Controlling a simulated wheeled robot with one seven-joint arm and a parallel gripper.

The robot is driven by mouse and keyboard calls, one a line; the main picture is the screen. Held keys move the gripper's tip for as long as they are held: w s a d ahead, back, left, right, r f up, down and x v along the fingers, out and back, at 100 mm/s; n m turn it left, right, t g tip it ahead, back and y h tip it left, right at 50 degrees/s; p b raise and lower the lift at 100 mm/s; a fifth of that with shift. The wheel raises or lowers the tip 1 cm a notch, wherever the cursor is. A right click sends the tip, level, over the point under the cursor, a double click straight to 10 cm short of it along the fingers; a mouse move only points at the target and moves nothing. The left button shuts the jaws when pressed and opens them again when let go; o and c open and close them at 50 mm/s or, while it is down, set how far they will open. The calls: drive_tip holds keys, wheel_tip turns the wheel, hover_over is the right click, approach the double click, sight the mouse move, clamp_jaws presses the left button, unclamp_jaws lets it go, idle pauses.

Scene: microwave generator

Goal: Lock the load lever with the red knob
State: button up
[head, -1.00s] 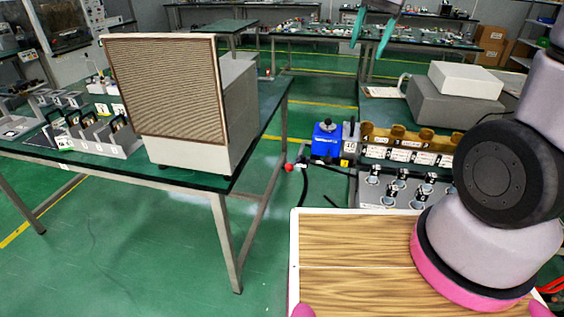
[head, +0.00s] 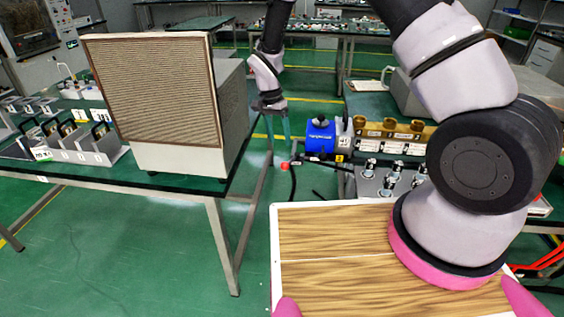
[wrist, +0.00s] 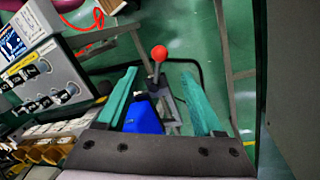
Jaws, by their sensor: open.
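The red knob (head: 285,166) sits at the left end of the equipment by the blue unit (head: 320,135). In the wrist view the red ball knob (wrist: 159,53) tops a thin grey load lever (wrist: 155,74), with the blue unit (wrist: 142,118) behind. My gripper (head: 280,142) is open and points down just above the knob in the head view. In the wrist view its green fingers (wrist: 158,73) stand apart, one on each side of the lever, with nothing gripped. The knob shows beyond the fingertips; I cannot tell whether anything touches.
A large box with a ribbed front (head: 150,98) stands on the left table, close to my arm's left. A brass manifold (head: 393,130) and metal fittings (head: 390,180) lie right of the blue unit. The green floor (head: 120,245) at left front is clear.

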sight(291, 161)
drive_tip(key=f, duration=0.3)
drive_tip(key=d+f, duration=0.1)
drive_tip(key=f, duration=0.2)
drive_tip(key=s+f, duration=0.1)
drive_tip(key=f, duration=0.2)
drive_tip(key=shift+d+f, duration=0.3)
clamp_jaws()
idle(1.0)
